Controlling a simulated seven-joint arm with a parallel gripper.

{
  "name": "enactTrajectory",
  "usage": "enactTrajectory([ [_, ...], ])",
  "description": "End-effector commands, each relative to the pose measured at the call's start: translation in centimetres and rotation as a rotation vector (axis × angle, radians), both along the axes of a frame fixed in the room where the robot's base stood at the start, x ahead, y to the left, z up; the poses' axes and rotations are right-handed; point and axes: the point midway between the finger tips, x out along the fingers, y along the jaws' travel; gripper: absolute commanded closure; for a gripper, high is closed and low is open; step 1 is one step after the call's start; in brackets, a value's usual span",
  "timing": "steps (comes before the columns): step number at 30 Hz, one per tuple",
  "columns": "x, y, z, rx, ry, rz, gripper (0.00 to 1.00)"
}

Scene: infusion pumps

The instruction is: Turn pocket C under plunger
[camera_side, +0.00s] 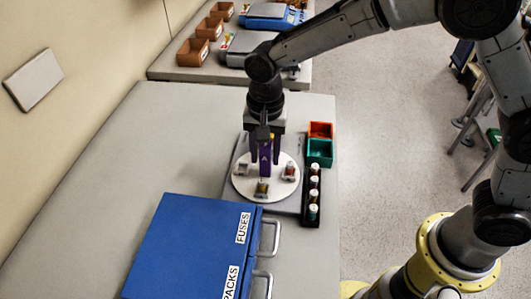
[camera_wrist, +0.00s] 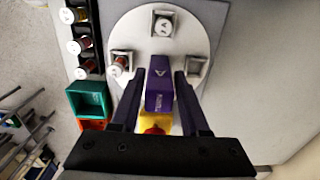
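A round white turntable (camera_side: 273,195) lies on a grey base on the table. Three pockets show on it: a near one (camera_side: 262,188) with a vial, a right one (camera_side: 290,172) with a reddish vial, and a left one (camera_side: 243,170) whose contents are unclear. I cannot read which is pocket C. A purple upright block (camera_wrist: 160,85) stands over the disc, with a yellow and red part (camera_wrist: 156,124) behind it in the wrist view. I cannot tell whether this is the plunger. My gripper (camera_wrist: 158,76) points down, its fingers apart on either side of the purple block, with a visible gap.
A black rack (camera_side: 312,218) of several vials stands right of the turntable. Green (camera_side: 319,152) and orange (camera_side: 320,130) bins sit behind it. A blue drawer cabinet (camera_side: 185,245) with protruding handles stands close in front. The table's left side is clear.

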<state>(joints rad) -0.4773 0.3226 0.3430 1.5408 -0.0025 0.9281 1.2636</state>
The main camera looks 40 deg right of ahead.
Motion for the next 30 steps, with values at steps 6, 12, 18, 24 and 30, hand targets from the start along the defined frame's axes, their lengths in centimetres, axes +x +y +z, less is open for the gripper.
enactTrajectory([
  [6, -0.1, 0.0, -0.1, -0.001, 0.004, 0.000, 0.55],
  [12, 0.0, 0.0, 1.8, 0.001, 0.001, 0.000, 0.55],
  [18, -0.1, 0.0, 6.0, 0.002, -0.001, 0.000, 0.55],
  [24, 0.0, 0.0, 10.2, 0.001, -0.001, 0.000, 0.55],
  [30, -0.1, 0.0, 12.8, 0.001, 0.001, 0.000, 0.55],
])
